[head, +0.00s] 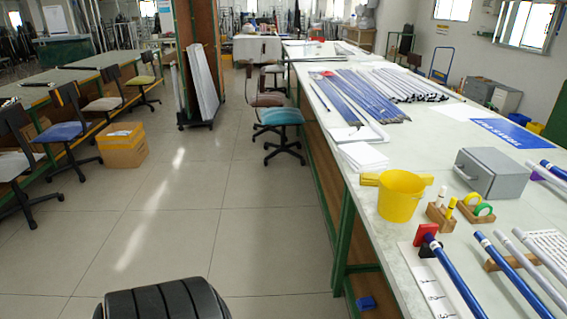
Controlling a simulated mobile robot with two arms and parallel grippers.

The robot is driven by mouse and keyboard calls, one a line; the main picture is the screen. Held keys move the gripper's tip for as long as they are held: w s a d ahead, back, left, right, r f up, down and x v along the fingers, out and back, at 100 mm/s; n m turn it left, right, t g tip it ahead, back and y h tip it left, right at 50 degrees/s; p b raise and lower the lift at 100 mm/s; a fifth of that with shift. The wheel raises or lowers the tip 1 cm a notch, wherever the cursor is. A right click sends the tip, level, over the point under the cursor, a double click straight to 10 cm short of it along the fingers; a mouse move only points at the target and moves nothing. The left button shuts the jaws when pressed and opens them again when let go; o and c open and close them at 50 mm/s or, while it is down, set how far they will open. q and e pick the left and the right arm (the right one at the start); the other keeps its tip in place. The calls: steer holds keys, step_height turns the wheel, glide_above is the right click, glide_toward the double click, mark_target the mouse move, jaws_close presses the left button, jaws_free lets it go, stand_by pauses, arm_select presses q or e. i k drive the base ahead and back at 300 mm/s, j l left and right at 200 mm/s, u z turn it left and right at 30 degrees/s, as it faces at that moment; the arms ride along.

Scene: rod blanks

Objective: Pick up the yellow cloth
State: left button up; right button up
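A yellow bucket (400,199) stands on the long white table, near its left edge. A yellow piece (369,179) sticks out at the left of the bucket's rim, and a similar bit shows at the right. It may be the yellow cloth lying over the bucket, but I cannot clearly tell it apart from the bucket. Neither of my grippers is in view.
The long table (385,232) fills the right side. A grey metal box (491,174), a wooden block with markers (440,213) and blue rods (510,275) lie near the bucket. A teal chair (281,117) stands beside the table. The aisle floor (165,225) is clear.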

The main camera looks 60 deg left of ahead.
mark_target(367, 179)
steer(key=u, duration=1.3)
steer(key=i+j+z, duration=0.2)
steer(key=i+j, duration=0.15)
steer(key=j, duration=0.25)
